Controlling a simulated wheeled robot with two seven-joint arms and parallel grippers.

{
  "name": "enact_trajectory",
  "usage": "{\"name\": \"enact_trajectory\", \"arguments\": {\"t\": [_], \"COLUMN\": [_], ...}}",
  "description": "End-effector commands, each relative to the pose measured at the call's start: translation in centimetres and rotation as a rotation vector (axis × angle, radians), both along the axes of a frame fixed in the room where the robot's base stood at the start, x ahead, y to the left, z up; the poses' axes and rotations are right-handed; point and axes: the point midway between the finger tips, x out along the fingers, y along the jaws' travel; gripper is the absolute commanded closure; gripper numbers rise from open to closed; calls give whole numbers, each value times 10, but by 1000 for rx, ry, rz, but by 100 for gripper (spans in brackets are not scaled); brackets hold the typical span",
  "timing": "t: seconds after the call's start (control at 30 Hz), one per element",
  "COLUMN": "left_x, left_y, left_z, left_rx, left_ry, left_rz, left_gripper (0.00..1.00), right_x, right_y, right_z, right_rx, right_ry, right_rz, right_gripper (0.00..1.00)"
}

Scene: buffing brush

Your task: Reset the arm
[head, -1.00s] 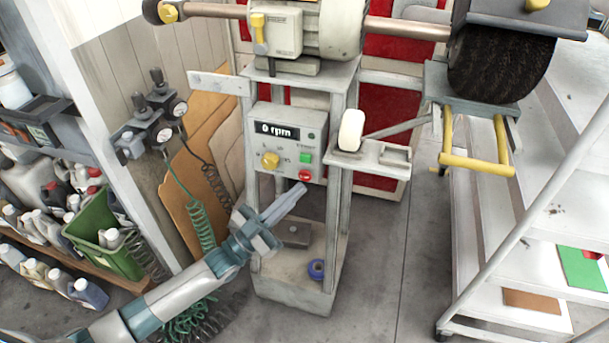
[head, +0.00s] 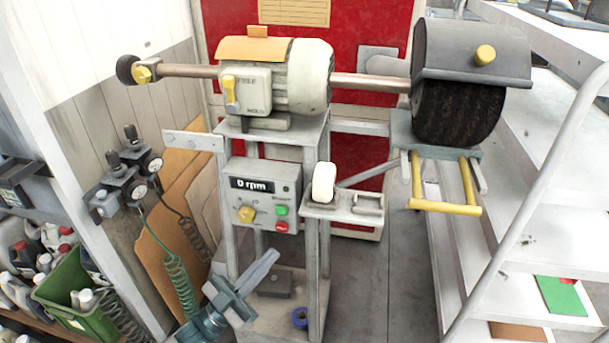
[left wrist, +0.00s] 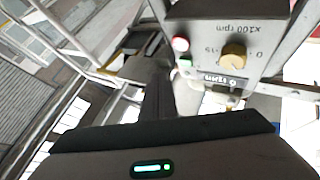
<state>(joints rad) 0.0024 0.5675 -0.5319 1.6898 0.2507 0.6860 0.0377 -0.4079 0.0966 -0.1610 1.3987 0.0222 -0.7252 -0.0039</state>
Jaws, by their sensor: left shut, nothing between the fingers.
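My left gripper (head: 262,268) is at the lower middle of the head view, in front of the machine stand and below the control box (head: 262,195). Its fingers are together and hold nothing. In the left wrist view the shut fingers (left wrist: 157,92) point up the picture beside the control box (left wrist: 225,45), which appears upside down. The box reads 0 rpm and has a yellow knob (head: 246,214), a green button (head: 281,210) and a red button (head: 282,226). My right gripper is in neither view.
The buffing machine's motor (head: 303,80) and dark brush (head: 458,110) stand above. Yellow bars (head: 445,207) stick out under the brush. A white shelf rack (head: 500,240) is at right. A green crate (head: 80,305) and coiled hoses (head: 180,285) are at left.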

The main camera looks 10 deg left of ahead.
Motion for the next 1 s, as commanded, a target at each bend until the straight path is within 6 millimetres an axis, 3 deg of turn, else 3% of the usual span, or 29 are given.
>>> {"name": "enact_trajectory", "arguments": {"t": [0.17,0.27,0.37,0.53,0.67,0.87,1.0], "left_x": [1,5,10,9,-9,-66,-124], "left_y": [0,0,1,7,13,21,24], "left_z": [-7,-25,-58,-146,-225,-339,-406], "left_rx": [5,22,53,130,195,286,343], "left_ry": [18,65,149,372,581,898,1115], "left_rz": [10,34,78,181,260,353,398], "left_gripper": [100,100,100,100,100,100,100], "right_x": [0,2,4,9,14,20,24], "right_y": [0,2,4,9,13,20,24], "right_z": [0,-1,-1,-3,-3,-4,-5], "right_rx": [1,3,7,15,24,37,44], "right_ry": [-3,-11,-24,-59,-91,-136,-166], "right_rz": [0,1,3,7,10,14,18], "right_gripper": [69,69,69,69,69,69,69]}}
